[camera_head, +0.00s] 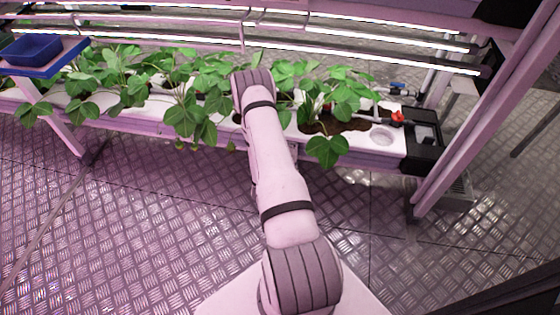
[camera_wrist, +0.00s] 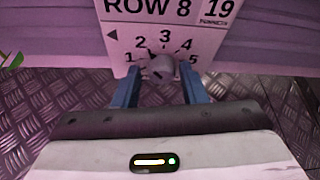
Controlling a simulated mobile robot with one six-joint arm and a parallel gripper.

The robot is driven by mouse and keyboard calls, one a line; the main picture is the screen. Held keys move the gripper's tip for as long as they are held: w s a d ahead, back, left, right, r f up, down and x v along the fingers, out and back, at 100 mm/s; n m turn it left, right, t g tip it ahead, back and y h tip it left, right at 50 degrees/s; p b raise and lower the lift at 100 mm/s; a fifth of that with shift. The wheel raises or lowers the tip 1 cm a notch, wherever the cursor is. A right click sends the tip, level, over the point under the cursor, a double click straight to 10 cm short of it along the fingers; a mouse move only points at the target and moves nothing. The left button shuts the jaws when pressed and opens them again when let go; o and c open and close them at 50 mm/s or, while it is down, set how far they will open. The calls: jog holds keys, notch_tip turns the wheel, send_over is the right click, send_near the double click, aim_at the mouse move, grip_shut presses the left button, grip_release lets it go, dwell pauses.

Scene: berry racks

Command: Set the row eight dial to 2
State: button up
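In the wrist view, a white plate (camera_wrist: 207,40) reads ROW 8 with 19 at its right. A grey round dial knob (camera_wrist: 163,68) sits below an arc of numbers from 1 to 5. A dark mark on the knob's upper left seems to point toward 2, but it is small. My gripper (camera_wrist: 158,67) has its blue fingers apart, one on each side of the knob, with a visible gap on both sides. The fingers look open and not closed on the knob. In the head view, my arm hides the gripper, and the dial does not show.
A white planter trough (camera_head: 372,140) with leafy strawberry plants (camera_head: 190,90) runs under light bars. A blue tray (camera_head: 30,48) is at the far left. The metal floor (camera_head: 150,230) in front is clear.

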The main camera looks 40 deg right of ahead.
jog(key=shift+o, duration=0.8)
jog(key=shift+s, duration=0.1)
jog(key=p+v, duration=0.2)
jog(key=v, duration=0.5)
jog(key=shift+a, duration=0.3)
jog(key=shift+s+r, duration=0.1)
jog(key=shift+r, duration=0.15)
